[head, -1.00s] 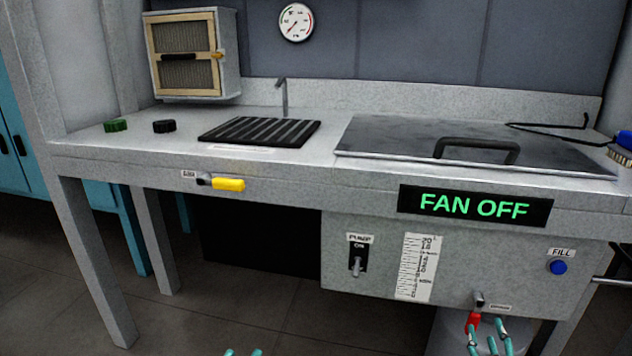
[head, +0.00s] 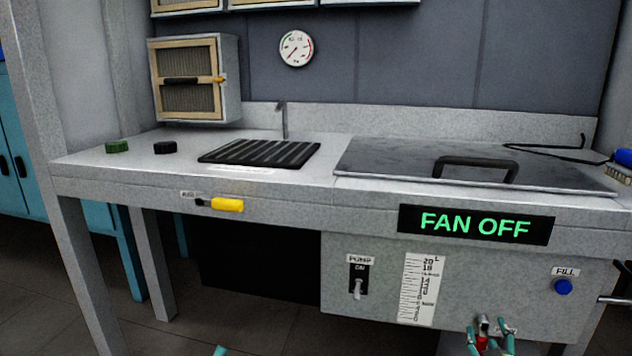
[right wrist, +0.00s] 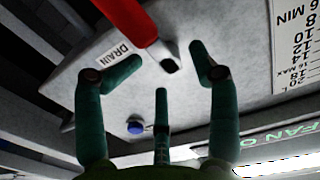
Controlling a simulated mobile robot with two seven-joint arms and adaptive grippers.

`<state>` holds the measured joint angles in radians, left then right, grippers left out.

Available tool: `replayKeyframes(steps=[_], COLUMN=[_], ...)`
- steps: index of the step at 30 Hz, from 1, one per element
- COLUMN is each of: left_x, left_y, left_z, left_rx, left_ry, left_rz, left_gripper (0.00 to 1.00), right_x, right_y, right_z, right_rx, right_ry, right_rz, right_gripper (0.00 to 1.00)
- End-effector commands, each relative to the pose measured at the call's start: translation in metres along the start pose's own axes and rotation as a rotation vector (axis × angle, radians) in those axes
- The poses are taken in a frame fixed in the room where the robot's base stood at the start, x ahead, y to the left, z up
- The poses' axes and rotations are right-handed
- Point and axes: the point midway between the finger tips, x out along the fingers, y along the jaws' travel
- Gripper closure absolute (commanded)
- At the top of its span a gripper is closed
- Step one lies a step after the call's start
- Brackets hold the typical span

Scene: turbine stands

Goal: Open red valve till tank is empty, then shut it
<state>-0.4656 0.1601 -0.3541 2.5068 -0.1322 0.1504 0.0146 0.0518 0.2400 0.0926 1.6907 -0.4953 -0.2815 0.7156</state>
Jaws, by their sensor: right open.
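The red drain valve (head: 482,343) sticks out at the lower front of the grey tank (head: 385,318) under the bench. In the right wrist view its red handle (right wrist: 133,22) runs to a dark stem beside a DRAIN label. My right gripper (head: 490,332) is open, with teal fingers on either side of the valve; the wrist view also shows the open fingers (right wrist: 167,57) around the stem end. I cannot tell whether they touch it. A level scale (head: 421,290) is on the tank front; its level is unreadable. Only a teal tip of my left gripper (head: 220,351) shows at the bottom edge.
A pump switch (head: 358,280) and a blue FILL button (head: 563,287) flank the scale. A yellow-handled valve (head: 226,204) sits on the bench front. A FAN OFF sign (head: 476,223) hangs above the tank. A metal bar juts out at the right.

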Motion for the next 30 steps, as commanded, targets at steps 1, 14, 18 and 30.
replayKeyframes(steps=[1,14,18,30], left_x=[-0.0002,-0.0003,0.0008,0.0016], left_y=[0.0009,0.0021,0.0018,0.0016], left_z=[-0.0023,-0.0085,-0.0099,-0.0109], left_rx=[0.0,-0.001,-0.001,-0.001], left_ry=[0.014,0.044,0.043,0.042], left_rz=[0.002,0.005,0.005,0.004], left_gripper=[0.53,0.53,0.53,0.53], right_x=[0.0067,0.0121,0.0119,0.0116], right_y=[-0.0066,-0.0061,-0.005,-0.0032], right_z=[-0.0119,-0.0104,-0.0103,-0.0081], right_rx=[0.003,0.003,0.003,0.002], right_ry=[0.029,0.024,0.022,0.019], right_rz=[-0.017,-0.015,-0.013,-0.012], right_gripper=[0.53,0.53,0.53,0.99])
